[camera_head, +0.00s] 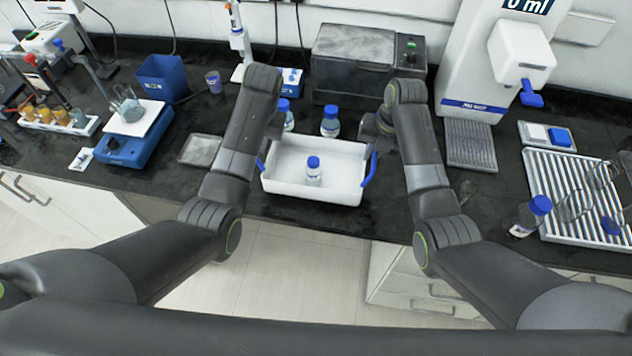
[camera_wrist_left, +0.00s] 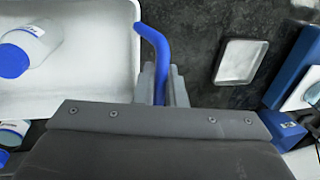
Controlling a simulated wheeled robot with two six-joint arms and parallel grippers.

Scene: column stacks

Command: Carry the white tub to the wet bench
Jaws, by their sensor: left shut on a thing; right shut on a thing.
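The white tub (camera_head: 312,188) is at the front edge of the dark bench in the head view, with a blue handle at each end. My left gripper (camera_head: 263,160) is at the tub's left handle. In the left wrist view its fingers (camera_wrist_left: 162,88) are shut around the blue handle (camera_wrist_left: 152,45), beside the tub's wall (camera_wrist_left: 128,60). My right gripper (camera_head: 374,150) is shut on the right blue handle (camera_head: 371,170). I cannot tell whether the tub touches the bench.
Two blue-capped bottles (camera_head: 330,122) stand just behind the tub, before a grey box-shaped device (camera_head: 352,65). A shallow grey tray (camera_head: 199,150) lies to the left. A water dispenser (camera_head: 490,60), a ribbed white rack (camera_head: 580,195) and a bottle (camera_head: 531,216) are at the right.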

